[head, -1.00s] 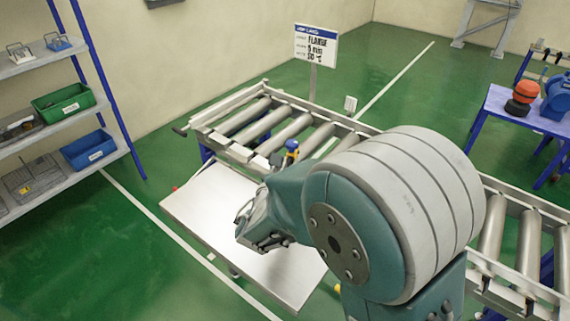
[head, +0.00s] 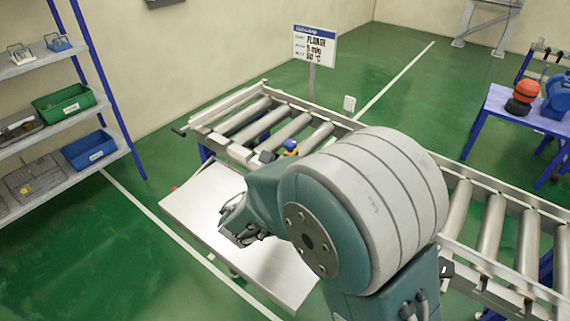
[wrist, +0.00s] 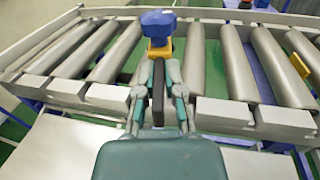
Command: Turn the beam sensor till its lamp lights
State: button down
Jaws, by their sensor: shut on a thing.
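The beam sensor (wrist: 158,28), with a blue head and a yellow part below it, stands at the near edge of the roller conveyor. It also shows in the head view (head: 290,147), partly behind my arm. In the wrist view my gripper (wrist: 158,75) is directly below the sensor's head, its fingers shut around the dark part under the yellow. In the head view my arm hides the fingertips. No lit lamp can be made out on the sensor.
The roller conveyor (head: 232,153) runs across behind my arm. A pale flat plate (head: 195,205) lies in front of it. A sign (head: 315,45) stands behind the conveyor. Shelves with bins (head: 62,104) are at the left, a blue table (head: 545,121) at the right. In the wrist view, a yellow piece (wrist: 300,66) sits at the right.

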jog(key=shift+w+a+m+g+h, duration=0.15)
jog(key=shift+a+m+g+h, duration=0.1)
jog(key=shift+m+g+h, duration=0.45)
jog(key=shift+w+a+m+g+h, duration=0.15)
jog(key=shift+m+g+h, duration=0.3)
jog(key=shift+h, duration=0.45)
jog(key=c, duration=0.8)
grip_release()
jog(key=shift+o, duration=0.2)
jog(key=shift+s, duration=0.1)
jog(key=v, duration=1.2)
jog(key=shift+a+f, duration=0.1)
jog(key=shift+f, duration=0.05)
